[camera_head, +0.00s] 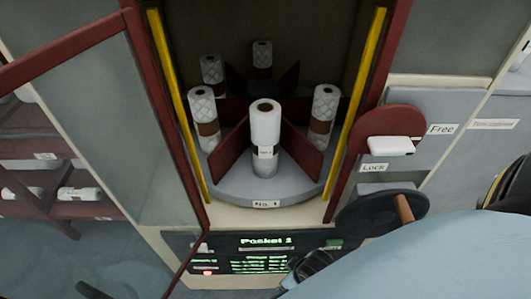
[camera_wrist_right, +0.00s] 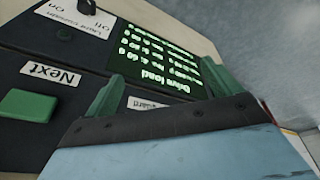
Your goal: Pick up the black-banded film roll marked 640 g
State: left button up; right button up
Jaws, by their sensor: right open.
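Several white film rolls stand upright on a round grey turntable (camera_head: 235,192) in an open cabinet. The front roll (camera_head: 264,122) has a small pale label with dark marks; its weight is too small to read. The left roll (camera_head: 203,105), right roll (camera_head: 325,102) and back left roll (camera_head: 211,68) have brown bands. The back right roll (camera_head: 262,52) is partly hidden behind the dividers. My right gripper (camera_wrist_right: 160,88) is open and empty, with green fingertips in front of the control panel. It shows dark in the head view (camera_head: 310,266), below the turntable. My left gripper is not seen.
Dark red dividers (camera_head: 300,150) separate the rolls. A glass door (camera_head: 125,140) stands open at left. Yellow strips (camera_head: 357,100) line the opening. A dark handwheel (camera_head: 375,212) juts out at right.

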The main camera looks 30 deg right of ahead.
jog(key=w+r+t, duration=0.2)
jog(key=w+r, duration=0.2)
jog(key=r, duration=0.7)
jog(key=m+t+h+p, duration=0.1)
jog(key=m+t+h, duration=0.15)
jog(key=t, duration=1.05)
send_near(275, 134)
jog(key=w, duration=0.2)
jog(key=shift+m+y, duration=0.25)
jog(key=shift+y, duration=0.3)
jog(key=w, duration=0.5)
jog(key=w+d, duration=0.1)
jog(key=w, duration=0.1)
jog(key=shift+w+d+r, duration=0.15)
jog(key=shift+w, duration=0.25)
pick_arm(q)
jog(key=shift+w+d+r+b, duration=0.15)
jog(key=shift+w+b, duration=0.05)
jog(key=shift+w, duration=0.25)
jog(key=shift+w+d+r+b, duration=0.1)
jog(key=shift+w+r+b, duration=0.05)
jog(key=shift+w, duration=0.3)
pick_arm(e)
jog(key=w, duration=0.5)
jog(key=shift+w+r, duration=0.15)
jog(key=c, duration=1.9)
jog(key=shift+r, duration=0.1)
grip_shut()
